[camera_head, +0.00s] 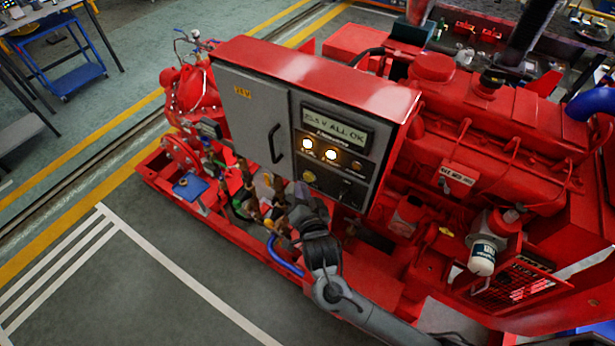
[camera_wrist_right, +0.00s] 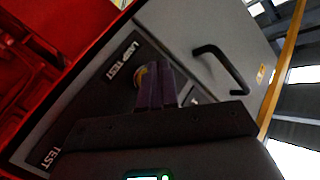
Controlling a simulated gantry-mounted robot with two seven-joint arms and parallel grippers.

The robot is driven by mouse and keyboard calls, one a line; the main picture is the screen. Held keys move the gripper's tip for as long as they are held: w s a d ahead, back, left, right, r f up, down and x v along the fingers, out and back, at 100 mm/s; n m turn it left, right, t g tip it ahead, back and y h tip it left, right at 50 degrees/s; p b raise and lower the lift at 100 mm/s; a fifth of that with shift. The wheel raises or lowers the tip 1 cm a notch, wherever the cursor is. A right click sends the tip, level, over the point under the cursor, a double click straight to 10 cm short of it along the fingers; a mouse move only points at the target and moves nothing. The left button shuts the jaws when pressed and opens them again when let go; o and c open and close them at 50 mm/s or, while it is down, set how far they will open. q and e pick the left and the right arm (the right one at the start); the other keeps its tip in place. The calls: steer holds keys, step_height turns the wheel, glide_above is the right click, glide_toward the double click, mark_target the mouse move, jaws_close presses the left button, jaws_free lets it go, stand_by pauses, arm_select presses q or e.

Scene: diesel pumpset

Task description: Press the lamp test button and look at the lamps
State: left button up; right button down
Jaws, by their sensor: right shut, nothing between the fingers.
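The control panel (camera_head: 335,130) stands on the red pumpset with a grey door on its left. Its display (camera_head: 334,128) reads "ALL OK" at the end. Below it two lamps, the left lamp (camera_head: 307,143) and the middle lamp (camera_head: 330,154), glow warm white. A yellow button (camera_head: 309,176) sits below them; in the right wrist view the yellow button (camera_wrist_right: 141,76) is beside the label "LAMP TEST" (camera_wrist_right: 123,61). My right gripper (camera_wrist_right: 154,84) is shut and empty, its tips at the button; I cannot tell whether they touch. My left gripper is out of view.
A black door handle (camera_head: 274,144) sticks out left of the lamps. Pipes and valves crowd the space below the panel. The red engine (camera_head: 500,130) fills the right side. Open floor (camera_head: 130,290) lies at the lower left.

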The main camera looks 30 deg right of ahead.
steer(key=s+a, duration=0.1)
steer(key=a+p, duration=0.1)
steer(key=a, duration=0.1)
steer(key=s+a, duration=0.1)
steer(key=shift+s+a+p, duration=0.15)
steer(key=shift+s+p, duration=0.15)
steer(key=shift+p, duration=0.05)
stand_by(0.6)
stand_by(0.3)
